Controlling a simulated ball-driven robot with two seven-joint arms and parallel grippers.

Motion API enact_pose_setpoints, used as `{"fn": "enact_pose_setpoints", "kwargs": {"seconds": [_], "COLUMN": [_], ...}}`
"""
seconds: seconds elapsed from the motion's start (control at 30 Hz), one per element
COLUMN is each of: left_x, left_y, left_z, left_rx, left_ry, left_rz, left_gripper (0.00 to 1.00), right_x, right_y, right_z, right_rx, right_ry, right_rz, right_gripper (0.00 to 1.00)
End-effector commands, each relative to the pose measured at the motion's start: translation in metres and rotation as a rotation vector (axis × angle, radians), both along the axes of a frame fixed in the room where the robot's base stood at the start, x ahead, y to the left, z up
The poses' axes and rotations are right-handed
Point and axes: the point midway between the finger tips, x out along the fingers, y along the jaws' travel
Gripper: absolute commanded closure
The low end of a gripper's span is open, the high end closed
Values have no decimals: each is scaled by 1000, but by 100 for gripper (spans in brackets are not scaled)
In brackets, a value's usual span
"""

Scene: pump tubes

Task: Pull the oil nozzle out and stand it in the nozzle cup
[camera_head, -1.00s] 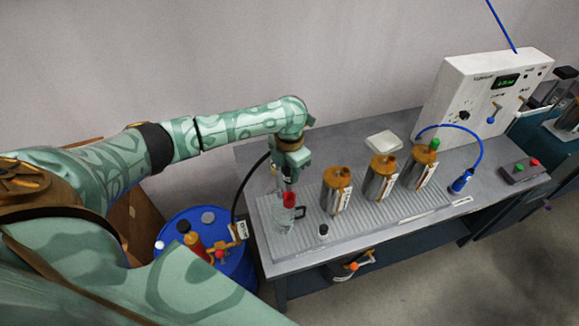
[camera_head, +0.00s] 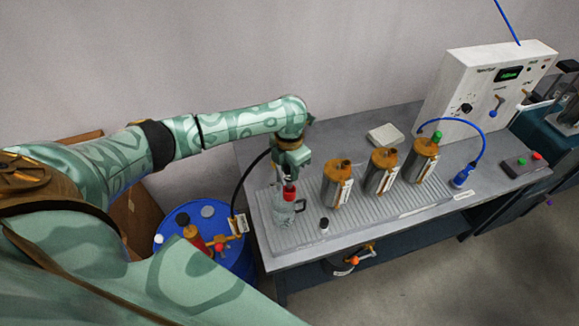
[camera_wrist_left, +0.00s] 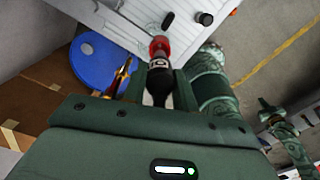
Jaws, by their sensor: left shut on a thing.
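My left gripper (camera_head: 287,178) is shut on the oil nozzle, which points down with its red collar (camera_head: 289,193) below the fingers. The left wrist view shows its dark labelled body (camera_wrist_left: 160,80) between the fingers and the red collar at the far end. The clear nozzle cup (camera_head: 283,214), with a dark handle, stands on the ribbed mat under the nozzle. The red collar is at the cup's mouth; I cannot tell whether the nozzle touches the cup. My right arm's end (camera_wrist_left: 268,115) seems to show at the wrist view's right edge, its jaws unclear.
Several metal canisters with orange tops (camera_head: 381,170) stand right of the cup. A white control box (camera_head: 490,85) is at back right.

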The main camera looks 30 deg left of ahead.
Motion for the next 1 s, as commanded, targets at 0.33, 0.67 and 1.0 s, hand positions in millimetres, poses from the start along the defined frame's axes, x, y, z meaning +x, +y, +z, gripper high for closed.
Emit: {"fn": "enact_pose_setpoints", "kwargs": {"seconds": [0.33,0.67,1.0], "left_x": [0,0,0], "left_y": [0,0,0], "left_z": [0,1,0], "left_rx": [0,0,0], "left_ry": [0,0,1], "left_rz": [0,0,-1], "left_gripper": [100,100,100], "right_x": [0,0,0], "right_y": [2,3,3], "right_z": [3,5,8], "right_rx": [3,3,3], "right_ry": [0,-1,-1], "right_rz": [0,0,0], "right_gripper": [100,100,100]}}
